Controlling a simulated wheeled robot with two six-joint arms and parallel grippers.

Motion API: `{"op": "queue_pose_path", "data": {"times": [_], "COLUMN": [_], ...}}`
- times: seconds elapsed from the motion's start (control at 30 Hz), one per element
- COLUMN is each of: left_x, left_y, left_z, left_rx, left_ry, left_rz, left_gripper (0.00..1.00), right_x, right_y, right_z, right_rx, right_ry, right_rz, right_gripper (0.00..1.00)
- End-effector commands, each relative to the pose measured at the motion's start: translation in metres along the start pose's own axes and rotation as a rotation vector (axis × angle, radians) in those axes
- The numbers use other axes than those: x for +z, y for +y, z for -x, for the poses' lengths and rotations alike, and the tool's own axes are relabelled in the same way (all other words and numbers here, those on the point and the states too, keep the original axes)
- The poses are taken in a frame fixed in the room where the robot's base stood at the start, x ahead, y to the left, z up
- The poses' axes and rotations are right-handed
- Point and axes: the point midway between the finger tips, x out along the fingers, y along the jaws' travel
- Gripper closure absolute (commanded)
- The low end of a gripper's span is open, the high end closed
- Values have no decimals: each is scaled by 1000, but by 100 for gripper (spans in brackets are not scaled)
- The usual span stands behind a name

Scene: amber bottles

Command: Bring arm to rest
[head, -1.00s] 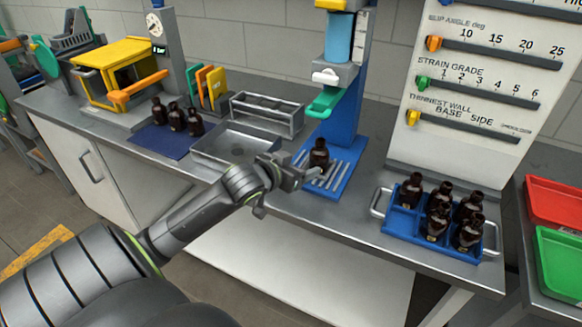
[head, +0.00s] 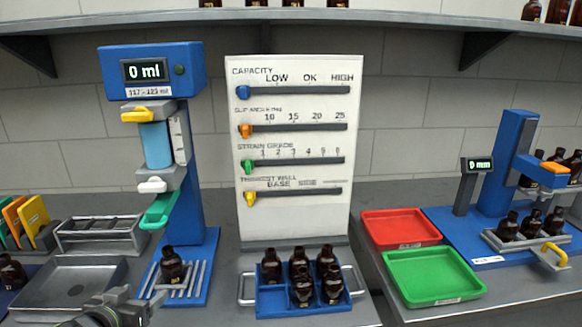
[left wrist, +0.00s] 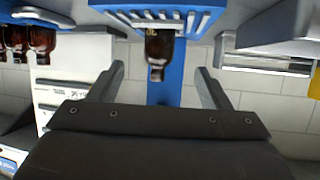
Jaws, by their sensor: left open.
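My left gripper (head: 150,301) is at the bottom left of the head view, just in front of the blue filling stand's slatted base (head: 200,285). Its two fingers are spread and empty in the left wrist view (left wrist: 160,78). A dark amber bottle (head: 172,266) stands upright on the slatted base. In the left wrist view this bottle (left wrist: 159,52) appears upside down, beyond the fingertips and apart from them. Most of my left arm is out of the head frame. My right gripper is in neither view.
A blue crate (head: 268,302) with several amber bottles stands right of the stand. A metal tray (head: 60,288) and a grey rack (head: 100,236) are at left. Red (head: 400,228) and green (head: 434,277) trays lie right, before another blue station (head: 495,215). A slider board (head: 295,215) stands behind.

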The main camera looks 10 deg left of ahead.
Motion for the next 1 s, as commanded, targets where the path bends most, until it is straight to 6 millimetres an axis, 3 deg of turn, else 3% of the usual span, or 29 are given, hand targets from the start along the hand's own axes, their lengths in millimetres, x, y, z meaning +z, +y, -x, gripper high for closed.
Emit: {"op": "queue_pose_path", "data": {"times": [0.17,0.3,0.4,0.6,0.73,1.0], "left_x": [74,141,179,233,257,311], "left_y": [13,27,38,57,69,63], "left_z": [23,59,87,143,178,135], "left_rx": [-48,-90,-108,-120,-116,-110], "left_ry": [-168,-355,-481,-699,-825,-858], "left_rz": [-14,-42,-56,-67,-63,-67], "left_gripper": [29,29,29,29,29,29], "right_x": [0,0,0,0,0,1], "right_y": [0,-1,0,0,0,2], "right_z": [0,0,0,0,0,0], "right_rx": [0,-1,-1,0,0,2], "right_ry": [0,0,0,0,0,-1], "right_rz": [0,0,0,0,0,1], "right_gripper": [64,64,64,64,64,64]}}
